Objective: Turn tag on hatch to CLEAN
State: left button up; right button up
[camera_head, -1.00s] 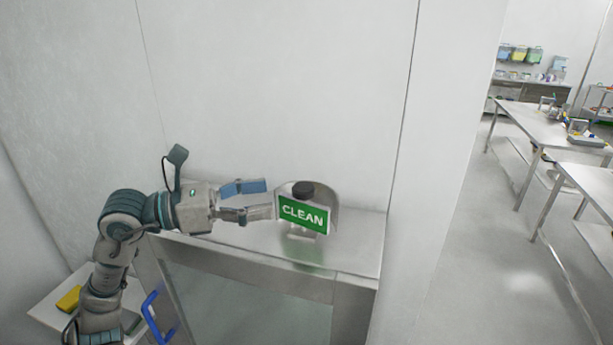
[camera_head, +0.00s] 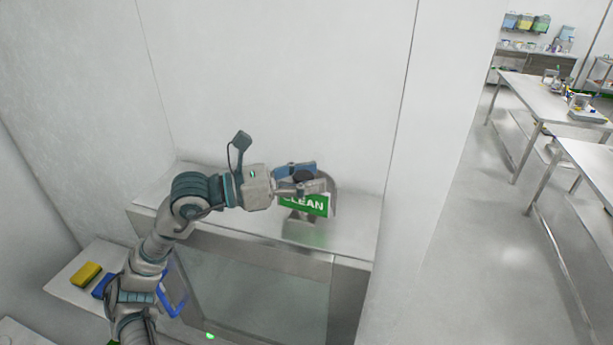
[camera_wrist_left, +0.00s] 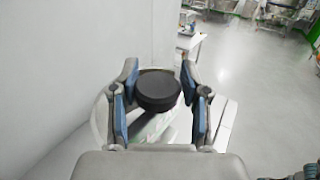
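The green tag (camera_head: 311,206) with white lettering hangs at the front of a metal bracket on top of the hatch (camera_head: 349,228). Its first letter is partly covered by my gripper, and "LEAN" shows. A round black knob (camera_head: 303,175) sits above the tag. My left gripper (camera_head: 312,178) is at the knob, with one finger behind it and one in front. In the left wrist view, the knob (camera_wrist_left: 158,90) lies between the two spread blue-padded fingers, with visible gaps beside it.
The hatch has a glass front and a blue handle (camera_head: 173,290). A side shelf at lower left holds a yellow block (camera_head: 87,274) and a blue block (camera_head: 103,286). A wall stands close behind the hatch. Steel tables (camera_head: 545,103) stand far right, with clear floor before them.

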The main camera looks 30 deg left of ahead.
pick_arm(q)
jog(key=shift+w+f, duration=0.1)
jog(key=c, duration=0.4)
jog(key=shift+o, duration=0.2)
pick_arm(e)
jog(key=shift+d, duration=0.4)
pick_arm(q)
jog(key=shift+y, duration=0.3)
pick_arm(e)
jog(key=shift+w+a, duration=0.1)
jog(key=shift+a, duration=0.05)
pick_arm(q)
jog(key=shift+n+t+y, duration=0.8)
jog(key=shift+y, duration=0.1)
jog(key=shift+a+n+t+y, duration=0.2)
jog(key=shift+n+t+y, duration=0.2)
jog(key=shift+n+y, duration=0.2)
pick_arm(e)
jog(key=shift+a+r, duration=0.1)
jog(key=shift+a, duration=0.7)
jog(key=shift+d, duration=0.1)
